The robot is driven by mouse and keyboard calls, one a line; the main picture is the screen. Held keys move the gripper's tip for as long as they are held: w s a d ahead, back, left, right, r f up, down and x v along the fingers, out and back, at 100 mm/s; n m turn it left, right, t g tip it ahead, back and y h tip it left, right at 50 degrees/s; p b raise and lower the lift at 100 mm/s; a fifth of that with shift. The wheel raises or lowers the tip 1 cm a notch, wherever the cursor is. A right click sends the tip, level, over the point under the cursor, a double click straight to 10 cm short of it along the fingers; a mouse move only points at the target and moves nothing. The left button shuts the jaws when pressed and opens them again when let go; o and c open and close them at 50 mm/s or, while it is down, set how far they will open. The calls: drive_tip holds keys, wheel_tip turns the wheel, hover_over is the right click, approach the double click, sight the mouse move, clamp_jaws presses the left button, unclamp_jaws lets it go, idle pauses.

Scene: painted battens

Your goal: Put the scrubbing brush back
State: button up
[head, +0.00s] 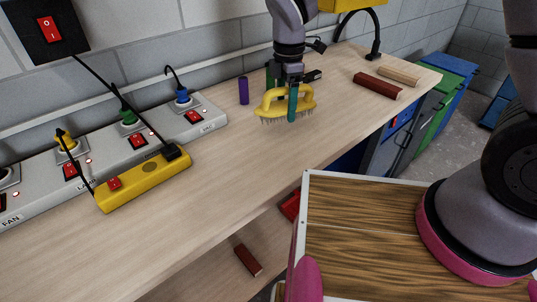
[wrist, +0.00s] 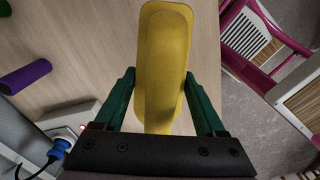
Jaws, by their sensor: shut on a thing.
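The scrubbing brush (head: 272,101) has a yellow arched handle and short bristles pointing down. My gripper (head: 292,97) is above the workbench with its green fingers shut on the brush's handle. In the head view I cannot tell whether the bristles touch the bench top or hang just above it. In the wrist view the yellow handle (wrist: 163,50) runs lengthwise between the two green fingers of my gripper (wrist: 159,78), one on each side. The bristles are hidden there.
On the workbench (head: 250,160), a purple cylinder (head: 243,91) stands behind the brush. A red batten (head: 377,86) and a tan batten (head: 399,76) lie to the right. Grey socket strips (head: 205,118) and a yellow switch box (head: 145,180) with cables fill the left. The bench's front middle is clear.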

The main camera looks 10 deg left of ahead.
drive_tip(key=s+a+n, duration=0.3)
drive_tip(key=s+n, duration=0.1)
drive_tip(key=s, duration=0.1)
hover_over(269, 155)
wheel_tip(269, 155, down, 4)
drive_tip(key=shift+s+r, duration=0.1)
drive_tip(key=shift+r, duration=0.05)
drive_tip(key=shift+f, duration=2.65)
drive_tip(key=shift+f, duration=0.1)
drive_tip(key=o, duration=1.6)
drive_tip(key=shift+c, duration=0.2)
wheel_tip(269, 155, up, 12)
drive_tip(key=shift+r, duration=0.2)
